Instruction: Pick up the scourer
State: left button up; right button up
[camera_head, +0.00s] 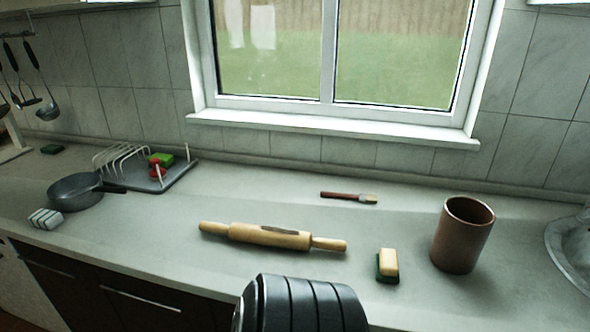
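A small block with a tan top and a dark green lower layer (388,264), which looks like a sponge scourer, lies on the counter right of centre. It is between the rolling pin and the brown pot. Neither of my grippers is in view. A dark ribbed part of my own body covers the bottom centre near the counter's front edge.
A rolling pin (270,237) lies at the centre, with a brush (348,198) behind it. A brown pot (463,236) stands right, near a sink (572,250). At left are a pan (75,192), a grey ribbed block (45,218) and a dish rack (178,174).

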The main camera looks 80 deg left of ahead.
aim_at(386, 270)
jog(key=u, duration=2.9)
